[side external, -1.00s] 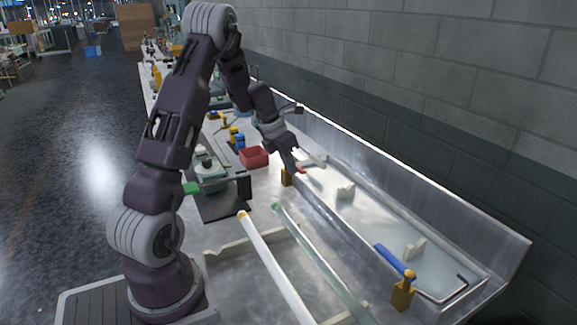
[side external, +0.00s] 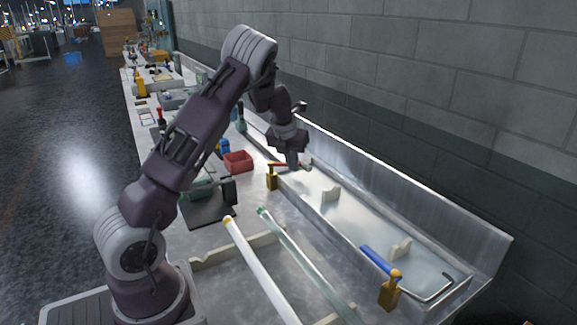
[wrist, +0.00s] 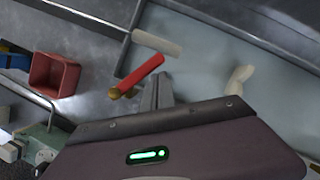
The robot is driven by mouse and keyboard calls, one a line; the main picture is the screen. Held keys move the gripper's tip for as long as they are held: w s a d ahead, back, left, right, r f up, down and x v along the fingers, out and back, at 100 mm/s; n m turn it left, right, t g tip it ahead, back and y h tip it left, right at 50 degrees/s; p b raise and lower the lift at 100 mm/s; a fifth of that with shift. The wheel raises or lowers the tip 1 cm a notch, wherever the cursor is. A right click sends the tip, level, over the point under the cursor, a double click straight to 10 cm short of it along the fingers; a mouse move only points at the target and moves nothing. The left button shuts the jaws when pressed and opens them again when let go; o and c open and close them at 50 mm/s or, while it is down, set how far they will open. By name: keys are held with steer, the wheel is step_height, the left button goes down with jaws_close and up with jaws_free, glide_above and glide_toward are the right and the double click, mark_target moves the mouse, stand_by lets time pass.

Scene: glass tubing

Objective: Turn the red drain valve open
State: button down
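The red drain valve has a red lever handle (side external: 280,164) on a brass body (side external: 272,179) at the trough's near edge. The handle points from the body in over the trough. In the wrist view, the red handle (wrist: 142,75) lies slanted, its brass end (wrist: 121,93) at lower left. My gripper (side external: 292,164) points down beside the handle's outer part. In the wrist view, my gripper's two grey fingers (wrist: 158,82) are close together, just right of the handle, with nothing seen between them. I cannot tell whether they touch the handle.
A blue-handled valve (side external: 375,259) on a brass body stands at the trough's near end. Pale supports (side external: 330,194) stand in the trough. A red bin (side external: 238,162) sits left of the red valve. Two long tubes (side external: 262,270) lie on the bench in front. A metal wall backs the trough.

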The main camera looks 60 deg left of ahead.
steer(key=shift+w+a, duration=1.2)
steer(key=shift+a, duration=0.2)
